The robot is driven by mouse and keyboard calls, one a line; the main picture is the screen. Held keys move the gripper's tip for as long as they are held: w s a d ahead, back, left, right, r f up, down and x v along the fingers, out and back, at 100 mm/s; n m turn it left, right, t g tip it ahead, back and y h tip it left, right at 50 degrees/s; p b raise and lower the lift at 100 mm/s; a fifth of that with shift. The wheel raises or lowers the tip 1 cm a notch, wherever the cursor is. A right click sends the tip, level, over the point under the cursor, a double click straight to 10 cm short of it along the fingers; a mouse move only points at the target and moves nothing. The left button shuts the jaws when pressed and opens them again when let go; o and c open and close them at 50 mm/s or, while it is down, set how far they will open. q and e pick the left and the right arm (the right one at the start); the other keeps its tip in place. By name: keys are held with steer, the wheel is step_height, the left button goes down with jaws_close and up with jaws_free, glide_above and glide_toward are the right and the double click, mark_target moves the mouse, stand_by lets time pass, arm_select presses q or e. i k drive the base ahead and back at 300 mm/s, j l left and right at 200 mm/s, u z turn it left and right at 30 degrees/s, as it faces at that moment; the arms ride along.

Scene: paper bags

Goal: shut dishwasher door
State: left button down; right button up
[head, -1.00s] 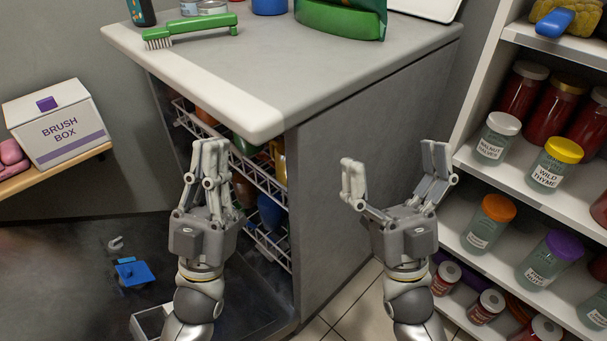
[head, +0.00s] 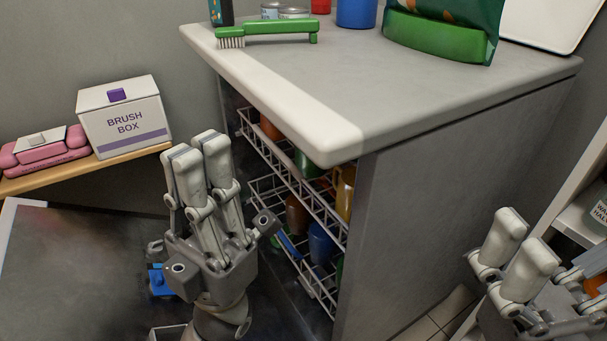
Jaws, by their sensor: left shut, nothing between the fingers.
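The dishwasher door (head: 80,265) is lowered open, a dark panel with a light edge at the lower left. The dishwasher stands open under the counter, and its white wire racks (head: 290,190) show in the opening with several coloured cups and dishes. My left gripper (head: 200,150) is shut and empty, over the door and in front of the racks. It hides part of the door. My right gripper (head: 555,258) is open at the right edge, beside the cabinet's side panel and partly cut off by the frame.
The counter (head: 400,110) overhangs the racks and holds a green brush (head: 265,30), a blue container (head: 356,12) and a green bag (head: 440,35). A wooden shelf (head: 100,168) with a brush box (head: 125,120) is at left. White shelving (head: 575,190) is at right.

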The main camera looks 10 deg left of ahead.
mark_target(70, 272)
steer(key=k+u, duration=0.15)
steer(key=u, duration=0.2)
steer(key=k+u, duration=0.15)
steer(key=u, duration=0.15)
steer(key=i+l+u, duration=0.15)
steer(key=i+u, duration=0.15)
steer(key=u, duration=0.15)
